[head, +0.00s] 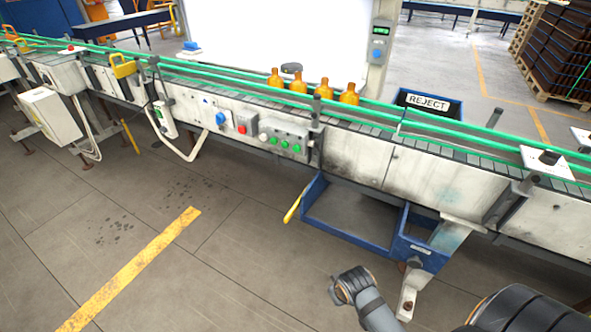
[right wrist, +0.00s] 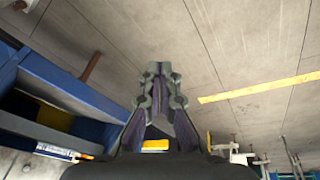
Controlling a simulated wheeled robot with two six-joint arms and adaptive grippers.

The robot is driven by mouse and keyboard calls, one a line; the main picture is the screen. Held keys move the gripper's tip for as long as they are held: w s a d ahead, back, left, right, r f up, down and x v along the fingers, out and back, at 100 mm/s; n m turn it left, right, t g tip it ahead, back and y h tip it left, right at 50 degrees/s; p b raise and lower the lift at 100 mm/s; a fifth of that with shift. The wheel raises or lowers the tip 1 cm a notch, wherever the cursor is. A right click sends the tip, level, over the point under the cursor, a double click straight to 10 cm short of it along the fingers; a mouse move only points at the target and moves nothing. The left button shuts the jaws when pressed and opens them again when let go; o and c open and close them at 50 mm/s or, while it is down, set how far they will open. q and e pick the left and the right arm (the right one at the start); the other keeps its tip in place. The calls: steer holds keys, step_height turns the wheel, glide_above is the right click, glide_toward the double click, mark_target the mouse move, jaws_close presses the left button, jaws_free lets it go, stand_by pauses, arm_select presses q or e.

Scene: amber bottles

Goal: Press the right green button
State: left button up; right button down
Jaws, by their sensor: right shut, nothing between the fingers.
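A grey control box (head: 291,131) is on the front of the conveyor in the head view. It carries a row of small green buttons, and the right green button (head: 296,148) is at the right end of the row. My right arm comes in at the bottom right of the head view, low in front of the conveyor and well apart from the box. My right gripper (right wrist: 159,75) shows in the right wrist view with its fingers together and empty. The buttons do not show in that view. My left gripper is in neither view.
A red button (head: 241,129) and a blue button (head: 220,118) sit left of the box. Several amber bottles (head: 299,85) stand on the conveyor (head: 440,152). A blue bin (head: 345,212) sticks out below it, near my right arm.

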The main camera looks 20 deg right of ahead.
steer(key=w+d+r+n+t+h, duration=0.1)
steer(key=w+r+t, duration=0.3)
steer(key=w+r, duration=0.5)
steer(key=w+d+r+n+t+h, duration=0.15)
steer(key=w+r+t, duration=0.25)
steer(key=w, duration=1)
steer(key=w+a+r+n+t+y, duration=0.1)
steer(key=w+a+r+n+t, duration=0.4)
steer(key=w, duration=0.6)
step_height(320, 180, up, 2)
steer(key=shift+a+r+t+y, duration=0.2)
steer(key=shift+a+t+y, duration=0.2)
steer(key=shift+a, duration=0.65)
steer(key=shift+w, duration=0.1)
